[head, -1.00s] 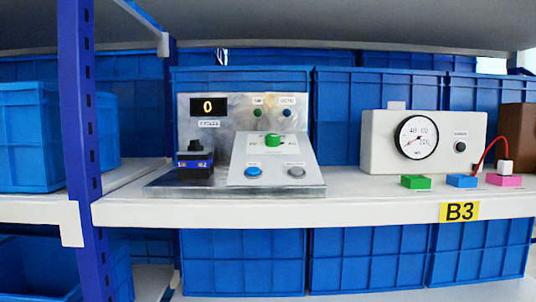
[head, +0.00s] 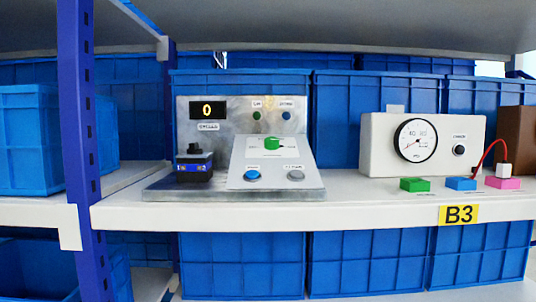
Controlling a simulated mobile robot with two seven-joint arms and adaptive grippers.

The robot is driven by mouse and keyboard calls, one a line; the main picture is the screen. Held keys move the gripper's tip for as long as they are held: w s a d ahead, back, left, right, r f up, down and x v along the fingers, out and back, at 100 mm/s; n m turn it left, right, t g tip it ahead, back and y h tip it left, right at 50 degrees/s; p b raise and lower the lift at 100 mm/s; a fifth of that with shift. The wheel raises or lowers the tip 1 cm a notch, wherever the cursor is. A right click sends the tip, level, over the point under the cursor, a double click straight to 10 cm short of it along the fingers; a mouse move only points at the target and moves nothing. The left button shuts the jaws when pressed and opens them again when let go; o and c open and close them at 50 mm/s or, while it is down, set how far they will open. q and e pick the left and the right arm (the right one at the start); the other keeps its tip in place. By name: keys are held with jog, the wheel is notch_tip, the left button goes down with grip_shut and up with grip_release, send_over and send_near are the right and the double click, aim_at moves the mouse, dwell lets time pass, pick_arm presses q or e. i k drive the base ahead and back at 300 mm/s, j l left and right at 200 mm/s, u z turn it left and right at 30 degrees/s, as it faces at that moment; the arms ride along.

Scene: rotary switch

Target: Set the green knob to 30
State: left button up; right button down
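The green knob (head: 272,143) sits on the upper part of a sloped light panel (head: 262,162) in the head view. The panel is part of a metal device on the shelf. Small marks flank the knob, but they are too small to read, and I cannot tell where the knob points. A black display (head: 207,110) at the upper left of the device shows a yellow 0. A blue button (head: 252,175) and a grey button (head: 296,176) are low on the panel. Neither of my grippers is in view.
A black and blue block (head: 194,165) stands left of the panel. A white box with a dial gauge (head: 416,140) is to the right, with green, blue and pink blocks (head: 415,185) before it. A blue post (head: 82,150) stands left. The shelf front is clear.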

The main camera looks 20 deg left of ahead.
aim_at(270, 143)
jog(key=l, duration=0.4)
jog(key=k+l, duration=0.15)
jog(key=l, duration=0.25)
jog(key=l+u, duration=0.1)
jog(key=l, duration=0.3)
jog(key=k+l, duration=0.15)
jog(key=l, duration=0.2)
